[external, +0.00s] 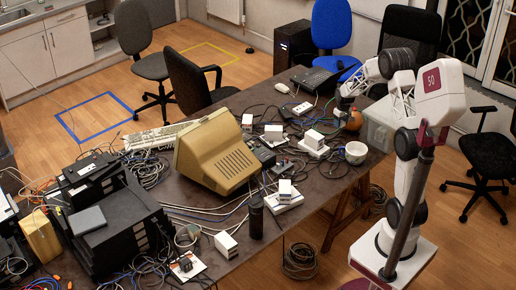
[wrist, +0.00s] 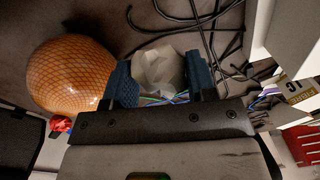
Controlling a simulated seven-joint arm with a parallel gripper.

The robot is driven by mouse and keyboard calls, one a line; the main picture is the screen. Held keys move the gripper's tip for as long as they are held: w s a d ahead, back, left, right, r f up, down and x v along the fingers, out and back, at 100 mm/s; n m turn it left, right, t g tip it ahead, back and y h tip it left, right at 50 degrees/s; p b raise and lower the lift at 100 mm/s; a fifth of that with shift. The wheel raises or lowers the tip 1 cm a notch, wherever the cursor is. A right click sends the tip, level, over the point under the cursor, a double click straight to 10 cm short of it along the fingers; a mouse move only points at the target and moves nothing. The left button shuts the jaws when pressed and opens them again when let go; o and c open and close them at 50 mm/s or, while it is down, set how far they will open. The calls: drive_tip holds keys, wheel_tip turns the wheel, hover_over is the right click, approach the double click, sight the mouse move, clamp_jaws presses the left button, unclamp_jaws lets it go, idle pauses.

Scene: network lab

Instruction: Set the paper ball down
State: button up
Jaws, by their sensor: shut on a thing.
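The paper ball (wrist: 160,72) is a crumpled whitish lump in the wrist view, held between the two blue-grey fingers of my gripper (wrist: 160,85). In the external view my gripper (external: 346,104) is over the far right part of the dark table (external: 330,187). I cannot make out the paper ball there. How high it is above the table is hard to tell.
An orange ball with a net pattern (wrist: 75,75) is close beside the left finger; it also shows in the external view (external: 354,121). Dark cables (wrist: 190,18) lie around.

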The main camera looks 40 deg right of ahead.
hover_over(338, 140)
drive_tip(key=shift+s+f, duration=0.2)
drive_tip(key=shift+f, duration=2.55)
drive_tip(key=shift+f, duration=1.85)
drive_tip(key=shift+f, duration=0.1)
drive_tip(key=o, duration=0.9)
drive_tip(key=r, duration=1.2)
drive_tip(key=shift+d+r, duration=0.1)
drive_tip(key=shift+d, duration=0.15)
